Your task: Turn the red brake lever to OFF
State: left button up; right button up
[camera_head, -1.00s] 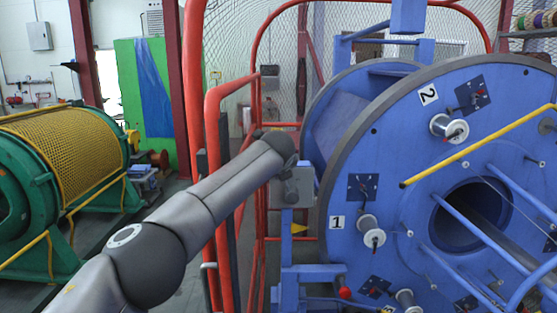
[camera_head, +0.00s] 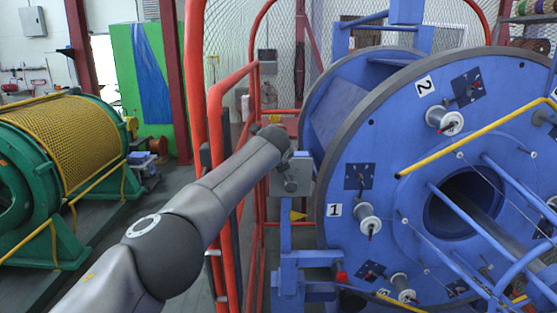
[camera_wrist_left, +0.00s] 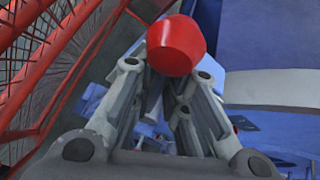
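The red brake lever knob (camera_head: 341,277) sits low at the left front of the big blue drum. In the left wrist view a red knob (camera_wrist_left: 176,45) shows large at the top centre, right at my fingers and covering their tips. My left gripper (camera_wrist_left: 168,75) has its finger links on both sides below the knob, with a gap between them. Whether the hidden tips press on the knob or lever I cannot tell. In the head view my left arm reaches in front of the red fence; its fingers cannot be made out. My right gripper is not in view.
A red tubular frame and mesh fence (camera_head: 218,170) stand close to my left arm. A grey box (camera_head: 290,178) on a blue post is at the arm's far end. The blue drum (camera_head: 390,150) with spools fills the right. A green machine (camera_head: 60,220) stands left.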

pick_arm(q)
jog(key=o, duration=0.4)
jog(key=shift+w+a+r, duration=0.2)
jog(key=shift+a+r, duration=0.25)
jog(key=shift+r, duration=0.1)
jog(key=shift+a, duration=0.1)
jog(key=shift+f, duration=0.15)
jog(key=shift+s+d+f, duration=0.15)
jog(key=shift+s+d, duration=0.05)
jog(key=v, duration=1.2)
